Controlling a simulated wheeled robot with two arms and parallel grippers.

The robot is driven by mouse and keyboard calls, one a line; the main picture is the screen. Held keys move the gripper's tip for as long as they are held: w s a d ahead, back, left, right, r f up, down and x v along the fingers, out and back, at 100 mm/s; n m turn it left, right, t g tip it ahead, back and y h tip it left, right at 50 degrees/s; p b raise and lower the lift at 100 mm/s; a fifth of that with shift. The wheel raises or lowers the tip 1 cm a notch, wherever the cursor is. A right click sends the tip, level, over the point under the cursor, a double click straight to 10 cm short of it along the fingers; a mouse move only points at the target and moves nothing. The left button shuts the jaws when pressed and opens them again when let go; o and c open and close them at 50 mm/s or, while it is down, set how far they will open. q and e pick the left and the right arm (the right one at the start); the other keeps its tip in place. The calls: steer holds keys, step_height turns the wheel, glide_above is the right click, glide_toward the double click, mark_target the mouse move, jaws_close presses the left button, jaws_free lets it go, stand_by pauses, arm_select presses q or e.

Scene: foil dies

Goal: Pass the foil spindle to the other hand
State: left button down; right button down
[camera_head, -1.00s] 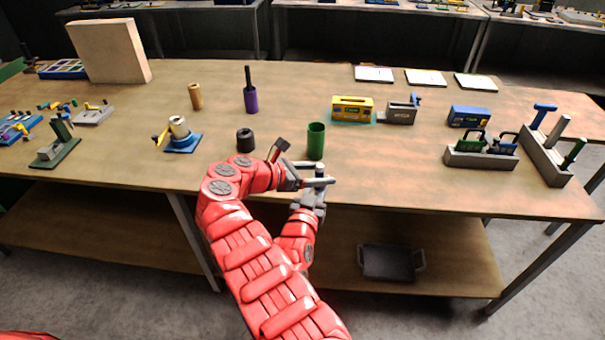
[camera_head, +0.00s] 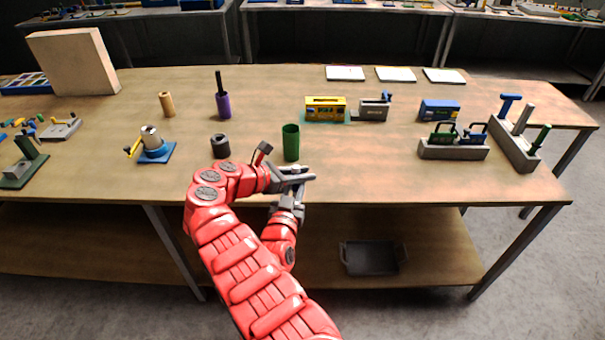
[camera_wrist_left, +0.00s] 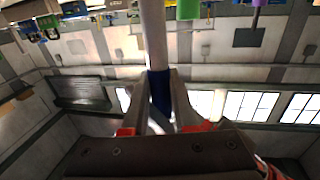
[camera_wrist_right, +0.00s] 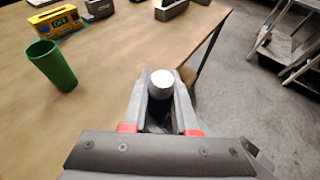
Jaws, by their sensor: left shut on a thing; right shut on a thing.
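The foil spindle shows in the left wrist view as a pale grey rod (camera_wrist_left: 152,35) with a blue part between the left fingers. The right wrist view shows its whitish end (camera_wrist_right: 160,84) between the right fingers, dark blue below. In the head view it is mostly hidden by the grippers. My right gripper (camera_head: 303,174) points right, just in front of the green cup, and is shut on the spindle. My left gripper (camera_head: 293,196) comes up from below, close against the right one, and is also shut on the spindle. The fingers overlap in the head view.
The green cup (camera_head: 291,142) stands just behind the grippers. A dark cylinder (camera_head: 220,146), a purple cup (camera_head: 223,104) and a blue-based fixture (camera_head: 156,148) are to the left. A yellow device (camera_head: 326,108) and a grey rack (camera_head: 453,150) are to the right. The front-right tabletop is clear.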

arm_select(q)
steer(key=c, duration=0.6)
jaws_free()
